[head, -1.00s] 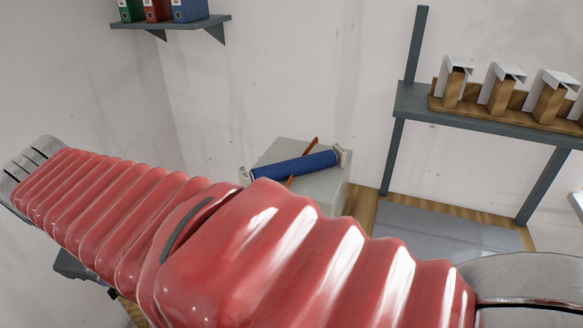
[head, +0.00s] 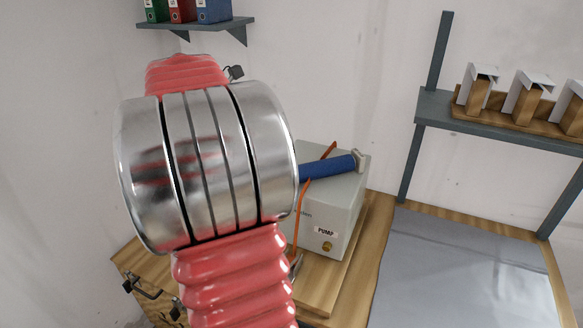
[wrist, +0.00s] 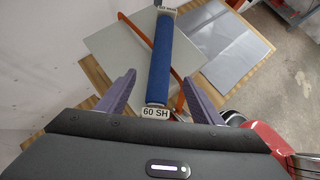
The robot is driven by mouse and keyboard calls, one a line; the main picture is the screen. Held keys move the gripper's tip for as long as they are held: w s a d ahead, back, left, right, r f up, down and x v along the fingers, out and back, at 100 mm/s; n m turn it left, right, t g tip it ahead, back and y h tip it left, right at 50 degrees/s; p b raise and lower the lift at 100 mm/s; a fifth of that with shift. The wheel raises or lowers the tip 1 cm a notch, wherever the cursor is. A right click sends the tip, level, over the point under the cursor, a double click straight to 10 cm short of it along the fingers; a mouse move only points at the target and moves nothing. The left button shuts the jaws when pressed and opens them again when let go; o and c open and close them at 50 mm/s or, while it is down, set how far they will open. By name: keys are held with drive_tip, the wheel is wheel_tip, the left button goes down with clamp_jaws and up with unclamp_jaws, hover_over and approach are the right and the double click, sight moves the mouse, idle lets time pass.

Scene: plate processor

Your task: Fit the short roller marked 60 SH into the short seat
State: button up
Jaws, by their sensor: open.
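The blue roller (wrist: 159,62) has a pale end block marked 60 SH (wrist: 155,113) at its near end in the wrist view. My gripper is hidden in the head view. I cannot make out a short seat.
An orange hose or strap (head: 303,215) runs by the roller and down the box front. The box stands on a wooden bench (head: 372,250) beside a grey sheet (head: 460,265). A shelf (head: 500,122) with wooden holders is at right; binders sit on a shelf upper left.

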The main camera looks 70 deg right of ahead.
sight(308, 169)
idle(0.3)
drive_tip(key=shift+x, duration=4.35)
drive_tip(key=shift+s, duration=0.1)
drive_tip(key=shift+s+x, duration=0.2)
drive_tip(key=shift+x, duration=2.35)
drive_tip(key=shift+r, duration=0.15)
drive_tip(key=shift+c, duration=0.4)
clamp_jaws()
